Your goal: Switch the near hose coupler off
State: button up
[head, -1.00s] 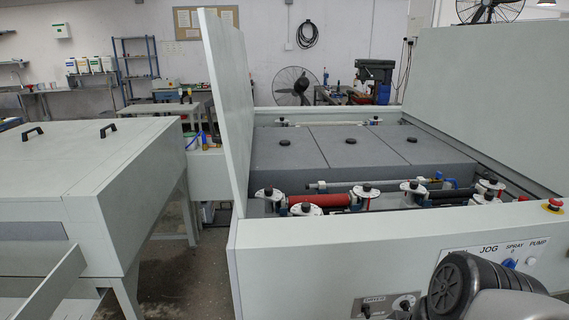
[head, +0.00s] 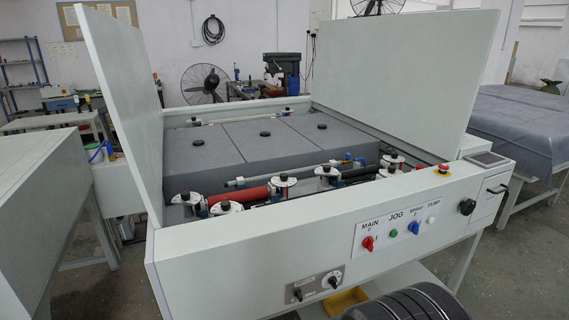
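The plate processor (head: 250,245) stands open in the head view, its lids raised at left and right. A small blue fitting (head: 359,161) shows at the right end of a pale tube (head: 290,175) inside the machine. It may be a hose coupler, but it is too small to tell this or its on or off state. No other coupler can be made out. My gripper is not in view; only a dark rounded part of my own body shows at the bottom edge.
A yellow tray (head: 346,301) is below. A cloth-covered table (head: 525,125) stands at right. Floor shows at left.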

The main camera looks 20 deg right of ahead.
aim_at(349, 161)
jog(key=i+l, duration=0.25)
jog(key=l, duration=0.15)
jog(key=i+l, duration=0.25)
jog(key=i+l+u, duration=0.1)
jog(key=i+l, duration=0.15)
jog(key=l, duration=0.25)
jog(key=i+l, duration=0.2)
jog(key=l, duration=0.15)
jog(key=i+l, duration=0.25)
jog(key=l, duration=0.15)
jog(key=i+l, duration=0.25)
jog(key=l, duration=0.15)
jog(key=u, duration=0.05)
